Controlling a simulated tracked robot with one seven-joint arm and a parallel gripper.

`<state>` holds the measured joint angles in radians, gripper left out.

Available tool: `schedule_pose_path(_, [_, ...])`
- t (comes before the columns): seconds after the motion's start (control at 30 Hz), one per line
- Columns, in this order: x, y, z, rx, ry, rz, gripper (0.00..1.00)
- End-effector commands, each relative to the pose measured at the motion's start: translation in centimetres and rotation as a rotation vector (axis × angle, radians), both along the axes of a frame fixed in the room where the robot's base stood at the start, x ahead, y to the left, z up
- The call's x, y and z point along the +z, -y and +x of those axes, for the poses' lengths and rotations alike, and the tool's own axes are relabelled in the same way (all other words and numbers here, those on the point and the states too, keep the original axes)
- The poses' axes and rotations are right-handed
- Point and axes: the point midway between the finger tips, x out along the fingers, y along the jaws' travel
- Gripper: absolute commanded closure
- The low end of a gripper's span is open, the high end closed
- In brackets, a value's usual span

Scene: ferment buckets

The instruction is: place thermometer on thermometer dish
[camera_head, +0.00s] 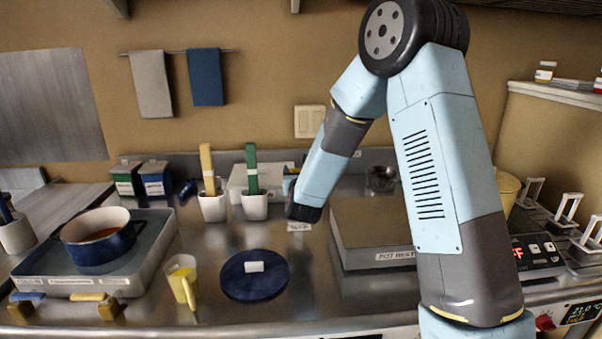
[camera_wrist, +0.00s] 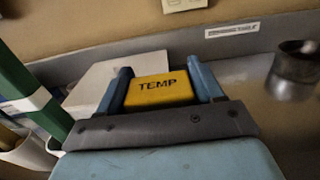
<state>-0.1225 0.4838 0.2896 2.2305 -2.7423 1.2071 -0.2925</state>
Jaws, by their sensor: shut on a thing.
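The thermometer (camera_wrist: 160,91) is a yellow block marked TEMP. In the wrist view it sits between the two blue fingers of my gripper (camera_wrist: 160,78), which is shut on it. In the head view my wrist hides the thermometer and most of the gripper, near the back of the counter.
Left of my gripper stand white cups with a green-handled tool (camera_head: 252,170) and a tan-handled tool (camera_head: 207,170). A white box (camera_wrist: 105,85) is behind. A pot rest (camera_head: 375,235) lies right, a blue round mat (camera_head: 238,283) in front, a pot (camera_head: 98,240) far left.

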Motion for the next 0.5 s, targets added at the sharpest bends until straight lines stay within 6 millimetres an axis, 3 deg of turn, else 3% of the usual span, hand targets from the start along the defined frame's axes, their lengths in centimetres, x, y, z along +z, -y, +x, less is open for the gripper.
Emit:
schedule_pose_path(0.2, [-0.21,0.02,0.01,0.000,0.000,0.000,0.95])
schedule_pose_path(0.23, [-0.20,0.03,0.00,0.000,-0.001,0.000,0.31])
schedule_pose_path(0.5, [-0.18,0.08,0.01,-0.001,-0.001,0.000,0.09])
